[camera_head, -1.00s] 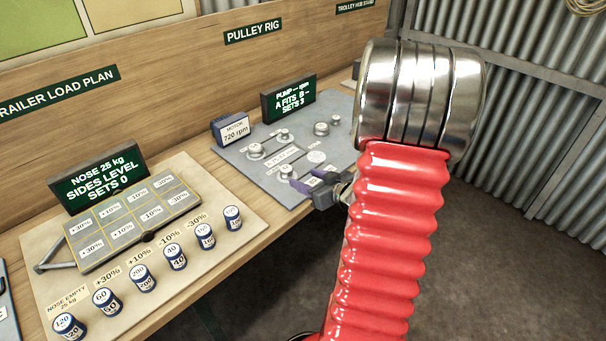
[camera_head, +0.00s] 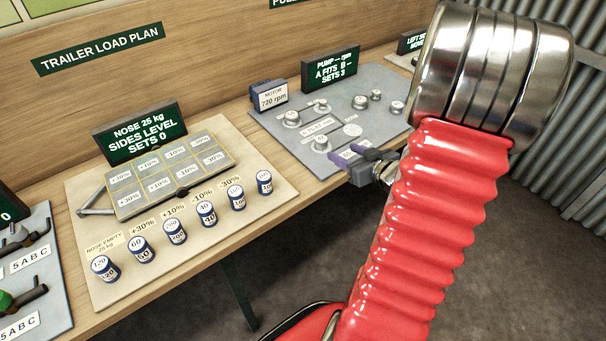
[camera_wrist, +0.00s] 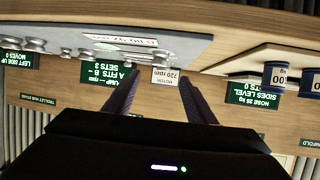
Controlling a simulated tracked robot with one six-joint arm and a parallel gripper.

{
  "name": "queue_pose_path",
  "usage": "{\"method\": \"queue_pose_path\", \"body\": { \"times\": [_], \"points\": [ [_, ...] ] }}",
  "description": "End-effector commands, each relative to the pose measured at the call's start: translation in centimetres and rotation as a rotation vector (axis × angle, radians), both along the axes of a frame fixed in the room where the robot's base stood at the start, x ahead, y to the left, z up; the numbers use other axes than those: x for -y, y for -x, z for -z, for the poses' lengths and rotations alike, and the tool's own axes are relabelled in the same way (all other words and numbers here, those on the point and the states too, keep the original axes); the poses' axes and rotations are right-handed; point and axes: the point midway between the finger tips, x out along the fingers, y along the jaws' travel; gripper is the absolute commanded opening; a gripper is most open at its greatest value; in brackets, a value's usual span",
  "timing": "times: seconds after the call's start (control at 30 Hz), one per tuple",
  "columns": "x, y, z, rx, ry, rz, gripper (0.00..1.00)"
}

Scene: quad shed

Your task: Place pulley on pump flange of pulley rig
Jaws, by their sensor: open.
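The pulley rig is a grey board (camera_head: 275,128) on the bench, with several silver pulleys on it, one of them a stepped pulley (camera_head: 320,143) near the front. A flat pale disc (camera_head: 352,131) lies near the board's middle; I cannot tell which part is the pump flange. The rig's display (camera_head: 330,69) reads "PUMP --- rpm, A FITS B --, SETS 3". My gripper (camera_head: 366,160) is open and empty at the board's front edge. In the wrist view, which is upside down, its two purple fingers (camera_wrist: 155,92) are apart, with the motor label (camera_wrist: 165,77) between them.
The trailer load plan board (camera_head: 80,190) stands left of the rig, with several blue-and-white weights and a raised grid panel. Another grey board with levers (camera_head: 40,285) is at the far left. A wooden wall rises behind the bench.

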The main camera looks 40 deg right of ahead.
Motion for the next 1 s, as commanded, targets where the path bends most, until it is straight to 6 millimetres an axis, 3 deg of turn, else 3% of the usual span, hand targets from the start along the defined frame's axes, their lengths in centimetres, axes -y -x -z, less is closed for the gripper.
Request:
{"method": "queue_pose_path", "body": {
  "times": [0.23,0.57,0.77,1.0],
  "points": [
    [-0.3,-1.3,-1.4,-0.047,0.062,0.025,0.51],
    [-3.1,-3.6,-6.5,-0.190,0.202,0.127,0.51],
    [-6.5,-3.4,-9.6,-0.265,0.227,0.177,0.51],
    [-12.3,-1.7,-12.2,-0.356,0.199,0.196,0.51]
  ]
}}
